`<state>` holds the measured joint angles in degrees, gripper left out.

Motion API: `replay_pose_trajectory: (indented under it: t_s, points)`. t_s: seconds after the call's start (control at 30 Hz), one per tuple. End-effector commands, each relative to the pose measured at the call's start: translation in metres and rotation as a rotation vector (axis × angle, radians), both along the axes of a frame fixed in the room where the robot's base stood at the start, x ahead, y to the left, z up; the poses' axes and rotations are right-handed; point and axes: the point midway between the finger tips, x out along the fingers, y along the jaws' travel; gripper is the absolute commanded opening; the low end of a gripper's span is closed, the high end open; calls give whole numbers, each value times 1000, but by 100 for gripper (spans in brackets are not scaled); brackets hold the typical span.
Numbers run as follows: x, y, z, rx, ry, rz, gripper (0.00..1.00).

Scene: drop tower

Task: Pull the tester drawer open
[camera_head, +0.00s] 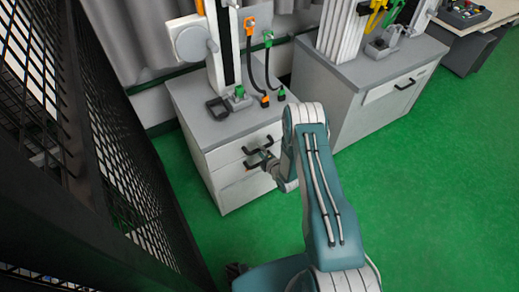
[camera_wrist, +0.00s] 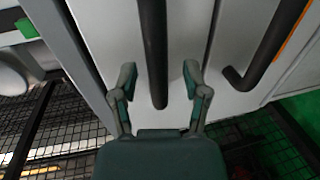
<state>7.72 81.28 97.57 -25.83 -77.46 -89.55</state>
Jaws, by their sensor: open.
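The tester cabinet (camera_head: 238,190) is a grey-white unit with two stacked drawers, each with a black bar handle. Both drawers look closed. The upper drawer handle (camera_head: 258,147) is partly hidden by my gripper in the head view. In the wrist view a black handle (camera_wrist: 153,45) runs between my two fingers, near the drawer front. My gripper (camera_wrist: 160,76) is open, with one finger on each side of that handle and a gap visible on both sides. The second handle (camera_wrist: 262,50) lies to the right in the wrist view, beside an orange strip.
The tower tester (camera_head: 215,45) with cables stands on the cabinet top. A second cabinet (camera_head: 345,105) with a drawer stands to the right. A black mesh fence (camera_head: 130,170) runs along the left. Green floor (camera_head: 420,180) is free in front and right.

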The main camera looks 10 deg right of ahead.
Motion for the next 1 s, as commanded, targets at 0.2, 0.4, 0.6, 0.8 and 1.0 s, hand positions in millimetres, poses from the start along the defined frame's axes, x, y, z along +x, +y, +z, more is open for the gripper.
replay_pose_trajectory:
  t_s: [0.2, 0.4, 0.6, 0.8, 1.0]
  points:
    - [11, 4, -2, -1, -1, 0, 60]
    - [11, 4, -2, 0, 0, 0, 60]
    - [11, 4, -2, 0, 1, 0, 0]
    - [11, 3, -3, -1, 3, 0, 0]
    - [10, 3, -4, -1, 6, 0, 0]
